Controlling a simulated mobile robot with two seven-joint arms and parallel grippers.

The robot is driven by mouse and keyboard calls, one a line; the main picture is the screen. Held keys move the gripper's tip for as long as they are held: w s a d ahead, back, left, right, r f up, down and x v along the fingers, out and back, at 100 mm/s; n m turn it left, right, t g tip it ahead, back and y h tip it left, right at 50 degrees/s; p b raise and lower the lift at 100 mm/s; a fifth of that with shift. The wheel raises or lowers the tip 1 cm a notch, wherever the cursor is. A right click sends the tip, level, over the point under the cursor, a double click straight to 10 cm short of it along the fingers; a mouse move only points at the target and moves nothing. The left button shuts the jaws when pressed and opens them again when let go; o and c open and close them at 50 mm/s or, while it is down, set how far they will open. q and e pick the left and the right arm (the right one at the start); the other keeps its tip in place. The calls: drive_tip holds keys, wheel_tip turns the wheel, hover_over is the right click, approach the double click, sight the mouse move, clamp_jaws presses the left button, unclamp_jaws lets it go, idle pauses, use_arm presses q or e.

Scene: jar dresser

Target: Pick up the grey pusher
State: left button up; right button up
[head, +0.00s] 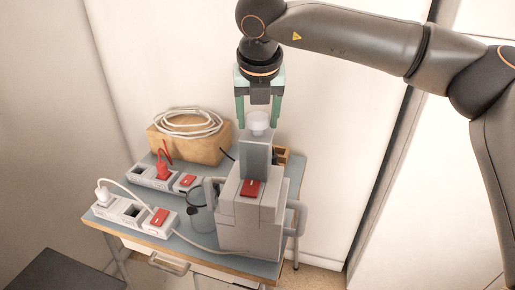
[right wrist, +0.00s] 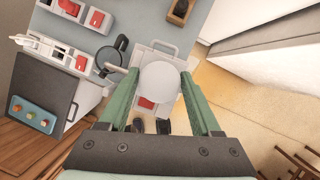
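The grey pusher (head: 258,119) shows as a pale, round-topped piece at the top of the tall grey feed tube (head: 256,158) of a grey machine (head: 252,218). In the right wrist view its round top (right wrist: 161,84) lies between the fingertips. My right gripper (head: 259,122) points down over it, with one green finger on each side. The fingers are apart, with a narrow gap seen on both sides of the pusher. The pusher's lower part is hidden in the tube. My left gripper is not in view.
The machine stands on a blue-topped table (head: 180,243). To its left are power strips (head: 125,213) with red switches, and a dark-handled jug (head: 198,213). A wooden box (head: 190,145) with a coiled white cable stands behind. The wall is close behind the table.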

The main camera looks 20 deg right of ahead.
clamp_jaws()
idle(0.3)
drive_tip(key=shift+r, duration=0.1)
